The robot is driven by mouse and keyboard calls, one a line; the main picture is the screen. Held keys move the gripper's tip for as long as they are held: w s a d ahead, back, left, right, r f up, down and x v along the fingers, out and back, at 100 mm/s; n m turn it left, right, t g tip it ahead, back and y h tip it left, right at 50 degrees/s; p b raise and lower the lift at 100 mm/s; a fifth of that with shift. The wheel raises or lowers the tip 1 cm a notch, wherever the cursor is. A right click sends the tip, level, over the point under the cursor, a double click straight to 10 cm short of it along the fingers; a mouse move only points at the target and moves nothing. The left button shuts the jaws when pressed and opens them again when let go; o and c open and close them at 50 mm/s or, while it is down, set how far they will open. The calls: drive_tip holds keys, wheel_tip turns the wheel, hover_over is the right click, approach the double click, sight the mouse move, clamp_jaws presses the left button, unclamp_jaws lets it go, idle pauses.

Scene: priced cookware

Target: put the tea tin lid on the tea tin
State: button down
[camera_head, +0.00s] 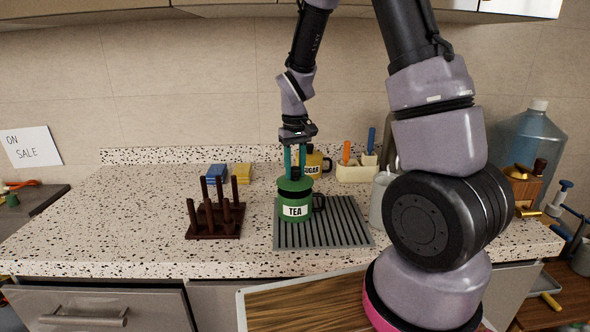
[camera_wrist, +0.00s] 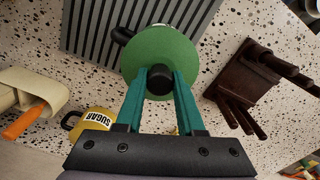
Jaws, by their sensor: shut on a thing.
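The green tea tin (camera_head: 294,211), with a white TEA label and a black handle on its right, stands upright on the grey ribbed mat (camera_head: 345,236). My gripper (camera_head: 295,172) points down above the tin. Its teal fingers are shut on the black knob (camera_wrist: 159,76) of the green tea tin lid (camera_head: 294,184). The lid also shows in the wrist view (camera_wrist: 182,58), where it hides the tin's mouth and body; the tin's handle (camera_wrist: 123,35) sticks out beside it. The lid is over the tin's top, about level; I cannot tell whether it touches the rim.
A yellow SUGAR tin (camera_head: 314,163) stands behind the tea tin. A dark wooden peg rack (camera_head: 212,222) is to the left, with a blue sponge (camera_head: 216,173) and a yellow sponge (camera_head: 241,173) behind it. A cream utensil holder (camera_head: 357,173) stands at back right.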

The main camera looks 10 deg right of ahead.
sight(295, 168)
drive_tip(key=shift+f, duration=0.1)
drive_tip(key=shift+f, duration=0.85)
drive_tip(key=shift+f, duration=0.25)
idle(1.0)
drive_tip(key=shift+f, duration=0.15)
unclamp_jaws()
idle(0.3)
idle(0.4)
wheel_tip(295, 168, up, 10)
drive_tip(key=shift+r, duration=0.45)
